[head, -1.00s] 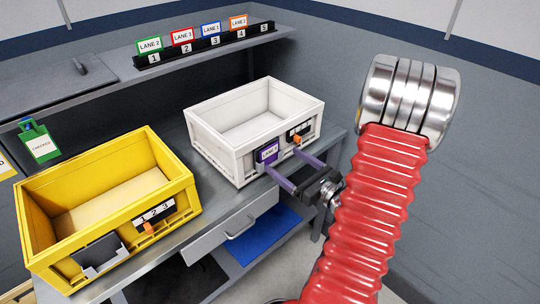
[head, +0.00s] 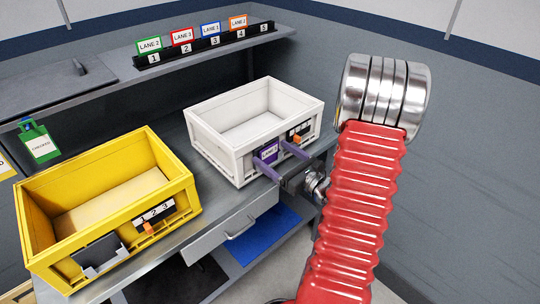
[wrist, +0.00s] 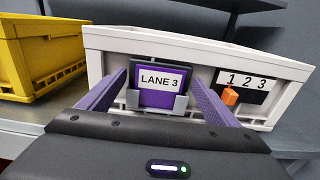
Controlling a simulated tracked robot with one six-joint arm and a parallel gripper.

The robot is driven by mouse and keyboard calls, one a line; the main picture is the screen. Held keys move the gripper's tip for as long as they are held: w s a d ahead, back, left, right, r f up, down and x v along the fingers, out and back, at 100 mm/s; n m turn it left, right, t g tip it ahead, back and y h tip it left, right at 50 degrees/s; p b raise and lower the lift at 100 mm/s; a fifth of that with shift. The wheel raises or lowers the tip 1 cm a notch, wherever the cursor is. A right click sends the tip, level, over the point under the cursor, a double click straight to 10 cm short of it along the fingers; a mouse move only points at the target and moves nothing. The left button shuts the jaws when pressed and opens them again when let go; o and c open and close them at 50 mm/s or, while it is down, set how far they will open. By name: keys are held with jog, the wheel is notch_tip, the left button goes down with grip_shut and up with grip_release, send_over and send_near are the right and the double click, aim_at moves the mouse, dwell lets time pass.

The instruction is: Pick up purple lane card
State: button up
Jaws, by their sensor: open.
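The purple lane card (head: 267,153) reads LANE 3 and sits upright in a grey holder (wrist: 181,104) on the front of the white crate (head: 222,163). In the wrist view the card (wrist: 146,98) is near the middle, its lower edge hidden by the holder. My gripper (head: 271,153) is open, its purple fingers pointing at the crate front. In the wrist view my gripper (wrist: 158,82) has one finger on each side of the card, with gaps visible. It holds nothing.
The white crate also bears a 1 2 3 strip with an orange slider (wrist: 230,96), close to the right finger. A yellow crate (head: 50,255) stands to the left on the bench. A shelf rack (head: 205,46) above holds several lane cards.

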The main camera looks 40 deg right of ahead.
jog(key=c, duration=1.1)
jog(key=shift+r, duration=0.2)
jog(key=shift+c, duration=0.2)
notch_tip(320, 180, up, 18)
jog(key=shift+f, duration=0.15)
dwell(0.7)
